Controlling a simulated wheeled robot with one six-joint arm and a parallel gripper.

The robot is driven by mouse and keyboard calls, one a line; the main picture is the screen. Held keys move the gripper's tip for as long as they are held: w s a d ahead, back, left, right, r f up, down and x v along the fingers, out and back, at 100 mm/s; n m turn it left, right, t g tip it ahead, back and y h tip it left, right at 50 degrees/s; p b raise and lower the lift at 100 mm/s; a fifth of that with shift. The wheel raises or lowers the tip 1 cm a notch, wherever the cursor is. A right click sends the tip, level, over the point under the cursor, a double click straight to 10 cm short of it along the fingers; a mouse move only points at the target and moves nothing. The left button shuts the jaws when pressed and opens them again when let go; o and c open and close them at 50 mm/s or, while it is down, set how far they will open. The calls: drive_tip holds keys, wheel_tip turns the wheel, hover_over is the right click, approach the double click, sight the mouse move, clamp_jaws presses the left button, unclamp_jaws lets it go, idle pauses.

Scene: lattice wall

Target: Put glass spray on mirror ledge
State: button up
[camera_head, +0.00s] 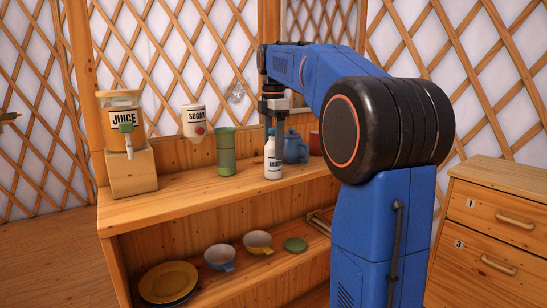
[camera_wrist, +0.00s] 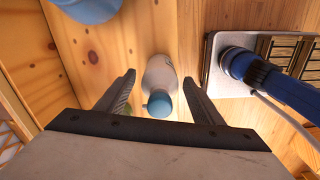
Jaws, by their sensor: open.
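A white bottle (camera_head: 273,158) with a dark-lettered label stands upright on the wooden counter top; I cannot read the label surely. No other bottle that could be the glass spray shows. I cannot surely make out a mirror ledge; my arm hides part of the back.
On the counter (camera_head: 225,195) stand a juice dispenser (camera_head: 122,115) on a wooden block, a green cup (camera_head: 226,152) and a blue teapot (camera_head: 295,147). A sugar container (camera_head: 194,121) is behind. Bowls and plates sit on the shelf below (camera_head: 205,285). A drawer cabinet (camera_head: 497,235) is at right.

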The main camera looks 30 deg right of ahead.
wheel_tip(320, 180, up, 8)
drive_tip(key=shift+r, duration=0.1)
idle(0.7)
